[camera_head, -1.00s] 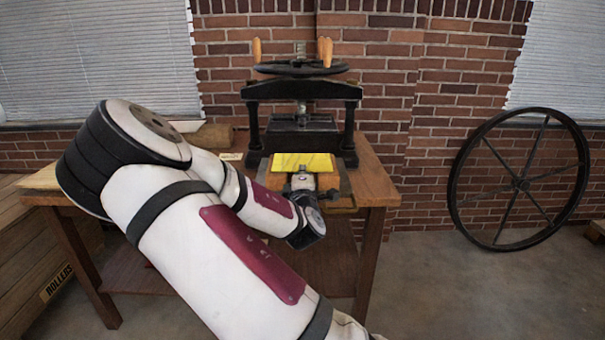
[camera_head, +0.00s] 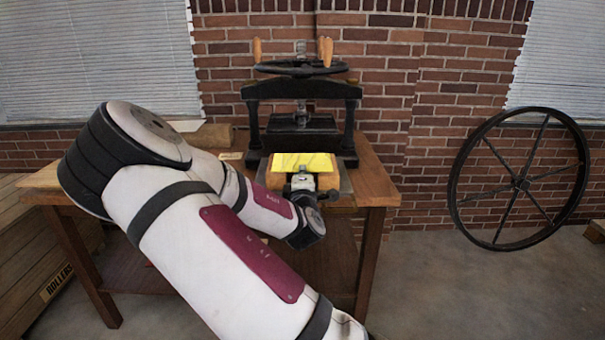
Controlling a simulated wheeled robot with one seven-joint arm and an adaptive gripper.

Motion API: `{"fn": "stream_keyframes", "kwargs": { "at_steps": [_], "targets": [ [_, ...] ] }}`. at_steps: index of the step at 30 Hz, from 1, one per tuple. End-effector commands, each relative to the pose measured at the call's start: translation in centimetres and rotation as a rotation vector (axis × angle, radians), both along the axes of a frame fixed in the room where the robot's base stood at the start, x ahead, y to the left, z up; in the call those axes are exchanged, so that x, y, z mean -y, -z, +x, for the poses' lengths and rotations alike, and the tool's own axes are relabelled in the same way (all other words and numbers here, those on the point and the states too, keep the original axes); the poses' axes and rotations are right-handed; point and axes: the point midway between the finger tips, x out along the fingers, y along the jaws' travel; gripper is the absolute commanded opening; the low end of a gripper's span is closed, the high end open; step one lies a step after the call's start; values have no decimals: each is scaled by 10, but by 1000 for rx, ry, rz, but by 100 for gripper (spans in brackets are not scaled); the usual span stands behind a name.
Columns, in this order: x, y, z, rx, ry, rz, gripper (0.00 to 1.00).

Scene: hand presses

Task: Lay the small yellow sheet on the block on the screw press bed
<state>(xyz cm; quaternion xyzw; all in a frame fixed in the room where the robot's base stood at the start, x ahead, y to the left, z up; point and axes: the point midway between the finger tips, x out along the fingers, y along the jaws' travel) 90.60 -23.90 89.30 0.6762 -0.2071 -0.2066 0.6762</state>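The small yellow sheet (camera_head: 289,162) is in the middle of the head view, in front of the screw press (camera_head: 303,90). It lies over or just above a brown wooden block (camera_head: 329,181); whether it touches the block I cannot tell. The block shows below the sheet's near edge, on the dark press bed (camera_head: 345,181). My gripper (camera_head: 302,172) reaches to the middle of the sheet's near edge. Its fingertips are too small and partly hidden, so I cannot see if they grip the sheet.
The press stands on a wooden table (camera_head: 376,185) against a brick wall. Its posts and dark platen (camera_head: 303,124) are just behind the sheet. A large spoked wheel (camera_head: 519,183) stands at right.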

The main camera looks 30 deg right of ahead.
Motion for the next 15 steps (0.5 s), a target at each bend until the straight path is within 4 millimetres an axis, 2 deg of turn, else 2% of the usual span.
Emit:
{"fn": "stream_keyframes", "kwargs": {
  "at_steps": [6,9,10,15],
  "targets": [
    [0,1,0,-2,0,1,0],
    [0,1,0,-2,0,1,24],
    [0,1,0,-2,0,1,28],
    [0,1,0,-2,0,1,28]
  ]
}}
